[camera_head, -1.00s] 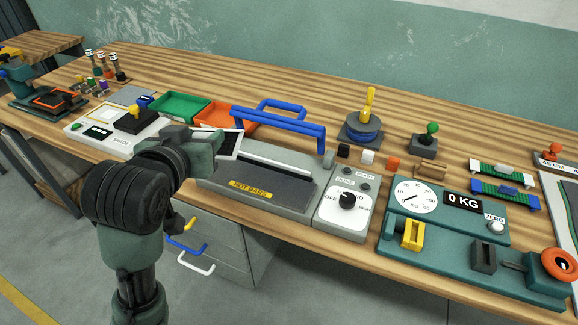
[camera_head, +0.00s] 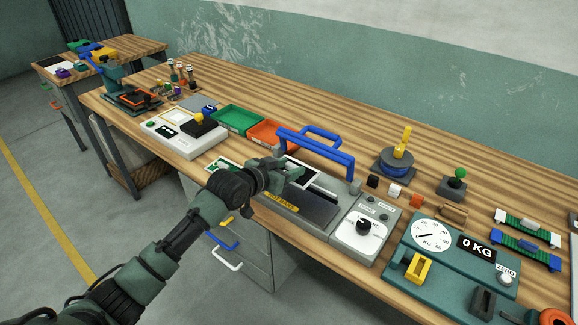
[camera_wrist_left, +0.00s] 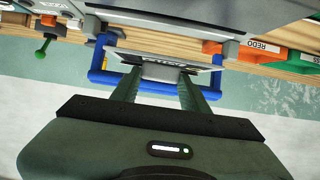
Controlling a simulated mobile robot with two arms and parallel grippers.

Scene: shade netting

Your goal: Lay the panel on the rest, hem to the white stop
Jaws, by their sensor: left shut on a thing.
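My left gripper (camera_head: 288,171) is shut on the panel (camera_head: 302,170), a small pale-edged sheet with a darker middle. The panel is above the left part of the hot-bar sealer, in front of its blue handle. In the left wrist view the two fingers (camera_wrist_left: 158,88) reach the panel's near edge (camera_wrist_left: 168,60). The sealer's dark bed (camera_head: 311,208), possibly the rest, shows below and right of the panel. A pale strip (camera_head: 326,184) runs along the bed's back; I cannot tell whether it is the white stop. My right gripper is out of view.
The blue handle (camera_head: 318,149) arches close behind the panel. A dial box (camera_head: 363,228) adjoins the sealer on the right. Green (camera_head: 237,120) and orange (camera_head: 268,134) bins stand behind left. A green scale (camera_head: 440,262) is at right. The bench front edge is close.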

